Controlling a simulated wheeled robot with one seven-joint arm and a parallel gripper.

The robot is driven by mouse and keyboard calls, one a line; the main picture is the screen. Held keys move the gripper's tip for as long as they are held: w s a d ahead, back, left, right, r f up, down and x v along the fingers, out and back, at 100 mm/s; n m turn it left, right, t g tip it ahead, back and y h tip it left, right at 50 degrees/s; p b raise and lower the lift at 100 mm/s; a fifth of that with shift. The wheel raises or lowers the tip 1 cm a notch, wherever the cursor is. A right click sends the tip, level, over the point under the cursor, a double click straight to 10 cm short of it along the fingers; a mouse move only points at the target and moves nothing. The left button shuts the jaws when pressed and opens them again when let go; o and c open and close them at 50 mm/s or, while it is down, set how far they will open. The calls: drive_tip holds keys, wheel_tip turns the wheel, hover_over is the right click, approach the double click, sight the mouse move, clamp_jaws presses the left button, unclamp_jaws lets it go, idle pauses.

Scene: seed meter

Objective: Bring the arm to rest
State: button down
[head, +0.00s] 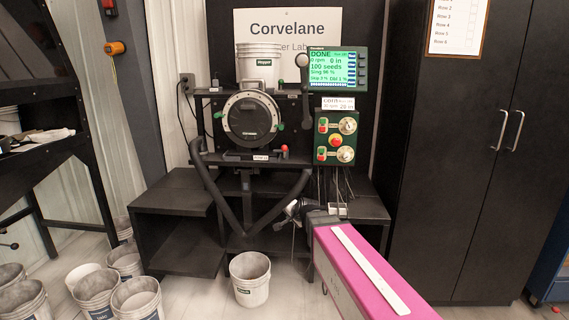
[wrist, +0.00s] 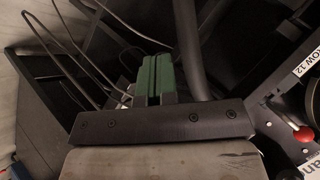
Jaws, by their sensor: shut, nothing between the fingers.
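My arm (head: 365,275) with its magenta cover reaches in from the lower right of the head view. My gripper (head: 291,208) is a small dark shape at the arm's far end, in front of the lower part of the seed meter stand. In the wrist view my gripper (wrist: 154,62) shows two green fingers pressed together, with nothing between them. The seed meter (head: 251,118), a round dark disc housing, sits on the stand above and to the left of my gripper. My gripper appears apart from it.
A green control box (head: 337,137) with knobs hangs below a lit screen (head: 337,68) reading DONE. A white bucket (head: 250,279) stands on the floor below the stand. Several buckets (head: 96,285) stand at left. A dark cabinet (head: 460,150) fills the right. Cables (wrist: 70,60) run near my fingers.

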drive_tip(key=s+d+f+n+g+h, duration=0.2)
drive_tip(key=s+d+f+n+g, duration=0.1)
drive_tip(key=s+d+f, duration=0.4)
drive_tip(key=s+d+f+n+g+h, duration=0.1)
drive_tip(key=s+d+f+n+g, duration=0.3)
drive_tip(key=s+d, duration=0.5)
drive_tip(key=s+f+g, duration=0.2)
drive_tip(key=s+f, duration=0.1)
drive_tip(key=shift+s+d+f+n+h, duration=0.15)
drive_tip(key=shift+s+f+n+h, duration=0.15)
drive_tip(key=shift+h, duration=0.1)
drive_tip(key=shift+r, duration=0.1)
